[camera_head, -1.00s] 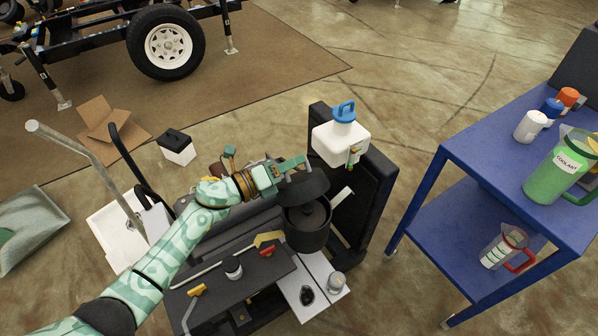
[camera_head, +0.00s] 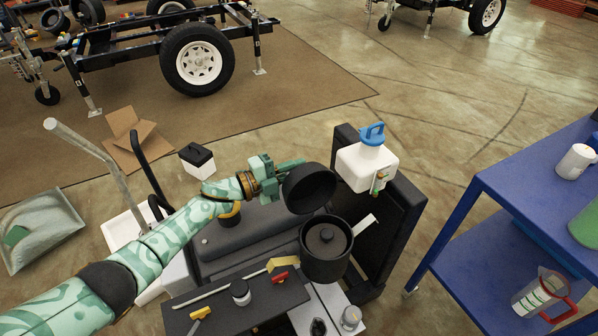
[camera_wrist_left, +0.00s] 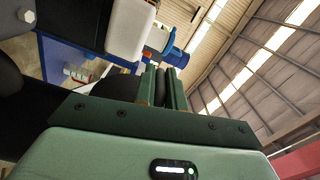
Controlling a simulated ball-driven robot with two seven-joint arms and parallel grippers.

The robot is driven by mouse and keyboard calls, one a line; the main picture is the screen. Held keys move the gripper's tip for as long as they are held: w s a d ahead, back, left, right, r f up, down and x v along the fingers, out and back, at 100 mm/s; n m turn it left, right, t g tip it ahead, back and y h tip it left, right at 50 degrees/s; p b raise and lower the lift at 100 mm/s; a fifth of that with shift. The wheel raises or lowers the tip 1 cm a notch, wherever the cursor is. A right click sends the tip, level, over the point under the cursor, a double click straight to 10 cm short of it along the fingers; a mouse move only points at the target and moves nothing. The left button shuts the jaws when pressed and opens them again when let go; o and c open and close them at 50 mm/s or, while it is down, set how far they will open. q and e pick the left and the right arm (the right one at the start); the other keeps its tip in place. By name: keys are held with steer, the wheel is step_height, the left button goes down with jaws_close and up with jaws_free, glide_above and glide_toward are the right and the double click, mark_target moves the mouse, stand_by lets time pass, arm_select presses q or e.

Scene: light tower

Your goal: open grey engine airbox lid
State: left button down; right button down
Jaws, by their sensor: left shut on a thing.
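The engine airbox (camera_head: 345,262) is a dark grey round canister on the engine, with its top open and a round inner part showing. Its dark grey lid (camera_head: 310,190) stands steeply tilted behind the opening, its hollow underside facing the camera. My left gripper (camera_head: 286,168) is shut on the lid at its upper left side. In the left wrist view the fingers (camera_wrist_left: 163,88) are close together with a dark piece between them. My right gripper is not in view.
A white tank with a blue cap (camera_head: 366,165) stands right behind the lid, near the black radiator panel (camera_head: 408,212). A blue cart (camera_head: 490,195) stands at the right.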

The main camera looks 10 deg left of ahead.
arm_select(q)
steer(key=shift+w+a+f+b, duration=0.2)
steer(key=shift+f+b, duration=0.1)
steer(key=shift+f, duration=0.05)
steer(key=shift+w+a+f+b, duration=0.15)
steer(key=shift+w+f+b, duration=0.1)
steer(key=shift+f, duration=0.1)
steer(key=c, duration=1.5)
jaws_free()
steer(key=p+v, duration=0.3)
steer(key=v, duration=1.3)
steer(key=shift+s+a, duration=0.15)
